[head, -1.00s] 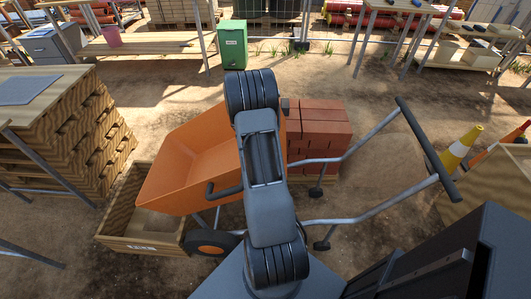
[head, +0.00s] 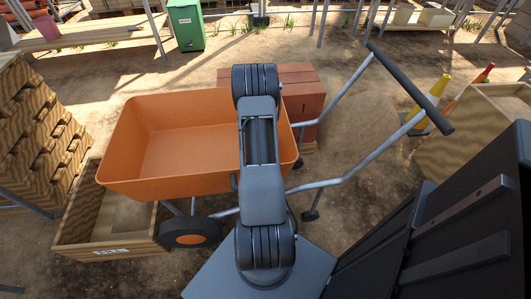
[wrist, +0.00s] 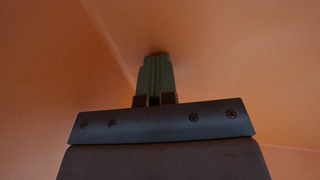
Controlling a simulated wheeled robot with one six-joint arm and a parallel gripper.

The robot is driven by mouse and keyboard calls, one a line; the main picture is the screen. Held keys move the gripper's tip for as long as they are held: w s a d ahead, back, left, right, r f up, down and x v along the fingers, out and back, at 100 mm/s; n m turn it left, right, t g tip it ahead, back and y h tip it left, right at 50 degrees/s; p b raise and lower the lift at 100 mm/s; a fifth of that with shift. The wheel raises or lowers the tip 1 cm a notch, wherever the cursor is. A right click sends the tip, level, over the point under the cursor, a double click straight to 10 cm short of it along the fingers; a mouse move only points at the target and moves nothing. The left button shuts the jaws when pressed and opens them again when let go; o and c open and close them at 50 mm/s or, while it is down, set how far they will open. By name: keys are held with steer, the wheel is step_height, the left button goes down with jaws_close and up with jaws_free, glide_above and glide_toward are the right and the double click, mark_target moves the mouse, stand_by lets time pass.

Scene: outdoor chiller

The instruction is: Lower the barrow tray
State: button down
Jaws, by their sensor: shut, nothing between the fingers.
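The orange barrow tray (head: 185,155) sits level on the wheelbarrow in the head view, its open top facing up. Its wheel (head: 190,231) is below the tray, and its grey handles (head: 335,182) reach to the right. My arm crosses in front of the tray's right part and hides some of it. In the wrist view the orange tray surface (wrist: 60,60) fills the picture. My gripper (wrist: 155,62) is shut and empty, its fingertips close to or touching that surface; I cannot tell which. In the head view the gripper is hidden.
A wooden box (head: 85,225) stands under the tray's left end. Red bricks (head: 305,85) are stacked behind the barrow. A stack of wooden pieces (head: 30,130) is at the left. A wooden crate (head: 470,135) and a yellow cone (head: 430,100) stand at the right. Bare ground lies behind.

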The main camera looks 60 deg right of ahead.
steer(key=shift+s+a+f, duration=0.15)
steer(key=shift+f, duration=0.5)
steer(key=s+d+p+v, duration=0.2)
steer(key=p+v, duration=0.3)
steer(key=v, duration=1)
steer(key=shift+d+r, duration=0.35)
steer(key=a+r+n+t+y+p, duration=0.1)
steer(key=a+r+n+t+p, duration=0.4)
steer(key=a+r+p, duration=1.3)
steer(key=a+r+n, duration=0.4)
steer(key=a+r, duration=1.4)
steer(key=r, duration=0.4)
steer(key=shift+s+y, duration=0.25)
steer(key=shift+y, duration=0.15)
